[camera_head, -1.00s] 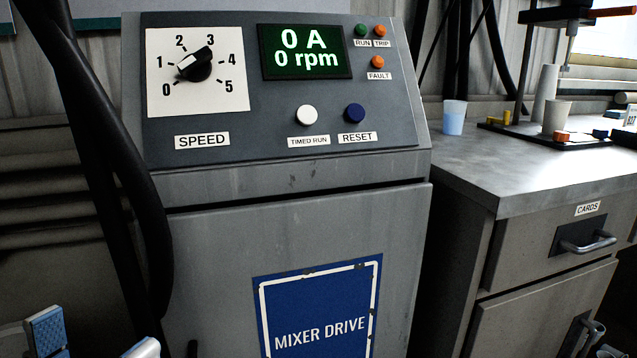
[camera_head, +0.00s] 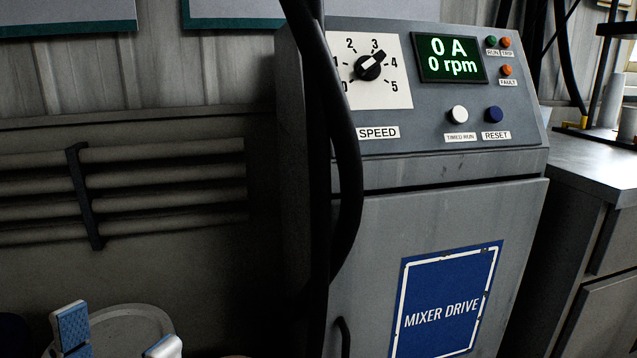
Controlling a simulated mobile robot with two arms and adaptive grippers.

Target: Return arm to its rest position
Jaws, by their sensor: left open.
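My left gripper (camera_head: 117,337) shows at the bottom left, only its two blue and white fingertips in view. The fingers are apart with nothing seen between them, in front of a pale round vessel or lid (camera_head: 128,316). The rest of the left arm is below the picture edge. The gripper is well to the left of the grey mixer drive cabinet (camera_head: 440,215) and touches nothing that I can see. My right gripper is not in view.
Black hoses (camera_head: 340,150) hang in front of the cabinet's left side. The display (camera_head: 452,58) reads 0 A and 0 rpm; the speed knob (camera_head: 370,66) is beside it. A metal bench (camera_head: 595,165) stands right. Wall slats (camera_head: 165,170) are at the left.

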